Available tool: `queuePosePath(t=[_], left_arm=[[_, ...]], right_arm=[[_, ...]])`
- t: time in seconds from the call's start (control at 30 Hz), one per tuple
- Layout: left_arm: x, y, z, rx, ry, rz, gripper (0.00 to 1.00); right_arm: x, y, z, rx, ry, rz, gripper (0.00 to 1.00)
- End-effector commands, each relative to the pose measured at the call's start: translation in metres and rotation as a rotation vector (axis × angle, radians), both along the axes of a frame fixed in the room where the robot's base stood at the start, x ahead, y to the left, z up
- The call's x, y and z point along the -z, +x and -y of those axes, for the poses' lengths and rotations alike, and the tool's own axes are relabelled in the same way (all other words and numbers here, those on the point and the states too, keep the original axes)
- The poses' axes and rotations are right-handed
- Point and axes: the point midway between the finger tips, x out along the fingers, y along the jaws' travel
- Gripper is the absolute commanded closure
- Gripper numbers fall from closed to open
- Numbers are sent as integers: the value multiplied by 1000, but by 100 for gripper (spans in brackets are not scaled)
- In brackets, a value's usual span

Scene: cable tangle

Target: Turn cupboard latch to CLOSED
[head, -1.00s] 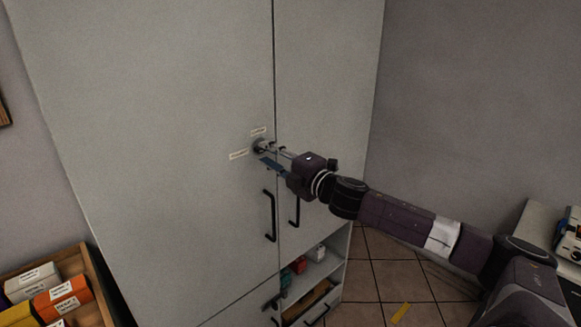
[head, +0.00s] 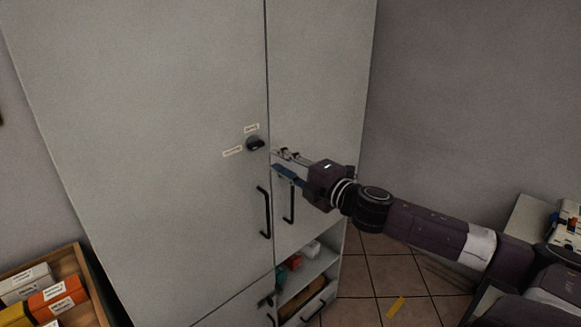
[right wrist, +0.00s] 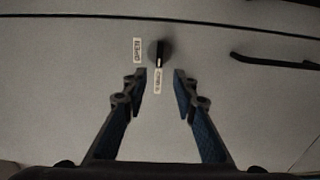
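The cupboard latch (head: 256,144) is a dark round knob with a bar handle on the pale left door, beside the door seam. The bar lies roughly level in the head view. In the right wrist view the latch (right wrist: 159,52) shows its bar pointing at the lower label (right wrist: 157,81). My left gripper is out of view.
Black door handles (head: 264,212) hang below the latch, near my right gripper. An open shelf (head: 317,262) with small items is lower down. A wooden tray (head: 78,262) of boxes stands at lower left. A counter (head: 527,222) is at the right. Tiled floor lies between.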

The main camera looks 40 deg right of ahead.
Motion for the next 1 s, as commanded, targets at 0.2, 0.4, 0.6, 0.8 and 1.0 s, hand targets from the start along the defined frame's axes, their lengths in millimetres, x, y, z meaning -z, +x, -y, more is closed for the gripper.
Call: queuePosePath(t=[0.2,0.4,0.6,0.8,1.0], left_arm=[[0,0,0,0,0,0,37],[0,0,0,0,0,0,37],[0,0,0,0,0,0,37],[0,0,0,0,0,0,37],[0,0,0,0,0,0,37]], right_arm=[[2,-17,1,-2,3,-3,74],[1,-28,2,-1,1,-2,74],[0,-33,2,-1,-1,-1,74],[0,-34,2,-1,-1,0,74],[0,-34,3,0,-1,0,74]])
